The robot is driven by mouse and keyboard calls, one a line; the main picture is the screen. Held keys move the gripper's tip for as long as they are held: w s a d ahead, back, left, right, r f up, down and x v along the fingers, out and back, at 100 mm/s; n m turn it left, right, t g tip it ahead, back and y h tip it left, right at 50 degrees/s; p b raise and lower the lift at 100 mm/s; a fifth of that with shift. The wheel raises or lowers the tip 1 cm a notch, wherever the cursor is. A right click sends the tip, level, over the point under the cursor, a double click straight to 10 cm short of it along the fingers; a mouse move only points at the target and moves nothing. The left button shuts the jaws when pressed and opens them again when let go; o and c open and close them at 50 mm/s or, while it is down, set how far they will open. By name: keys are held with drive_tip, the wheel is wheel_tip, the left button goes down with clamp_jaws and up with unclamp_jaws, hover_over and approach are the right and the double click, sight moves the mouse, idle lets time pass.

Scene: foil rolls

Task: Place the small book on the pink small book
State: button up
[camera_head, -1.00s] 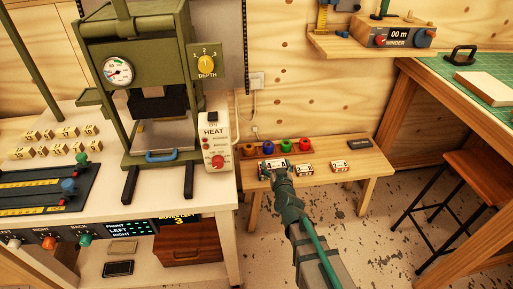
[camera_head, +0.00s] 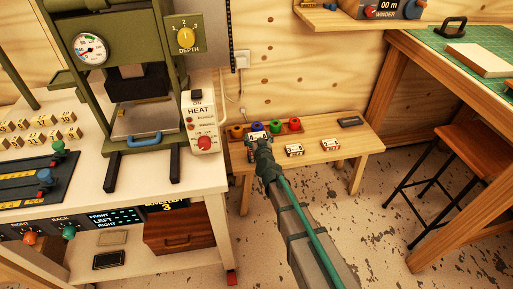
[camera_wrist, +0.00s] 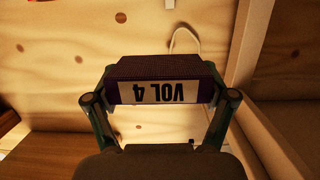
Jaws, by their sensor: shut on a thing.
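A dark purple block with a white label reading VOL 4 (camera_wrist: 160,68), upside down in the wrist view, sits between the two fingers of my gripper (camera_wrist: 160,98). The fingers are shut on its two ends. In the head view my gripper (camera_head: 263,151) is over the left part of the low wooden bench, in front of the foil rolls. The held block shows there only as a small pale and dark shape. Two similar pale-labelled blocks, one left (camera_head: 294,150) and one right (camera_head: 331,145), lie on the bench. I cannot make out a pink book.
Coloured foil rolls (camera_head: 275,127) stand at the back of the low bench (camera_head: 365,142). A dark flat object (camera_head: 349,121) lies at its right. The green press (camera_head: 135,60) and its heat box (camera_head: 201,125) stand left. A stool (camera_head: 470,160) and mat-topped table are right.

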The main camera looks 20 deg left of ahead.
drive_tip(key=shift+w+a+f, duration=0.2)
drive_tip(key=shift+w+f, duration=0.1)
drive_tip(key=shift+f, duration=0.15)
drive_tip(key=f+b, duration=0.2)
drive_tip(key=f, duration=0.1)
drive_tip(key=w+f+b, duration=0.1)
drive_tip(key=shift+a+f+b, duration=0.25)
drive_tip(key=shift+a+b, duration=0.1)
drive_tip(key=shift+b, duration=0.05)
drive_tip(key=shift+f, duration=0.2)
drive_tip(key=o, duration=1)
drive_tip(key=shift+o, duration=0.2)
drive_tip(key=shift+r, duration=0.1)
